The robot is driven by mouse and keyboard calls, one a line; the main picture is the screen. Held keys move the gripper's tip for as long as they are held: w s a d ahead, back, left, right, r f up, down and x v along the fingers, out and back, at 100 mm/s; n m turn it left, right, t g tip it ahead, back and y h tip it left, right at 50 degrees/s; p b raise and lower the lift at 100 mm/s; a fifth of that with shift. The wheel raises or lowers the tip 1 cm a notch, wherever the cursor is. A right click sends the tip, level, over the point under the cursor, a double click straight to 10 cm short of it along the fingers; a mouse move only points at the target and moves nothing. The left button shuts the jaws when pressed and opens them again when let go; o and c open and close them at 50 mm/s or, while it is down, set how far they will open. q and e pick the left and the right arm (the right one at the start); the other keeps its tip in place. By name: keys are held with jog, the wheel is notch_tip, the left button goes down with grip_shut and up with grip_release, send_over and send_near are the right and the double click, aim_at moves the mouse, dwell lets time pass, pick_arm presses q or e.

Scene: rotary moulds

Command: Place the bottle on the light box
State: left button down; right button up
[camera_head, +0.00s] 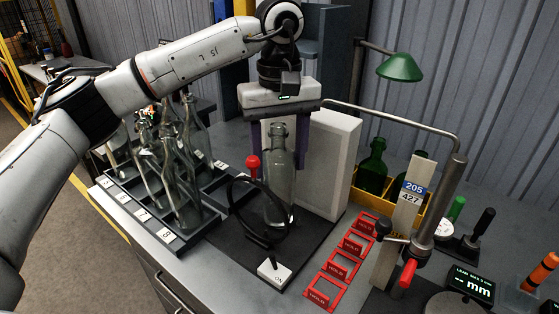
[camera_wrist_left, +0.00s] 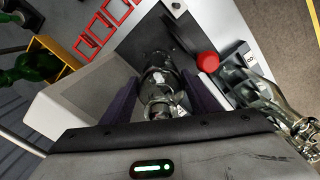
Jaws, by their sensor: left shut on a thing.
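A clear glass bottle (camera_head: 280,185) is upright in front of the tall white light box (camera_head: 331,165), above or on the dark mat. I cannot tell whether its base touches. My left gripper (camera_head: 283,150) points down with its dark purple fingers shut on the bottle's neck. In the left wrist view, the bottle (camera_wrist_left: 158,82) lies between the fingers of the left gripper (camera_wrist_left: 164,98), with the light box (camera_wrist_left: 85,90) beside it on the left. A black ring partly hides the lower bottle in the head view. My right gripper is not in view.
A black ring (camera_head: 231,196) on a stand is close before the bottle. A rack (camera_head: 180,245) of several clear bottles stands left. A red knob (camera_head: 253,162), a switch box (camera_head: 274,272), red HOLD frames (camera_head: 343,265), green bottles (camera_head: 372,172) and a post-mounted arm (camera_head: 446,195) crowd the bench.

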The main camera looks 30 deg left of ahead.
pick_arm(q)
jog(key=shift+f, duration=0.35)
jog(key=c, duration=0.7)
grip_release()
jog(key=shift+f, duration=0.15)
notch_tip(320, 180, up, 12)
jog(key=shift+s+r+p, duration=0.1)
jog(key=shift+r+p, duration=0.05)
jog(key=shift+p, duration=0.35)
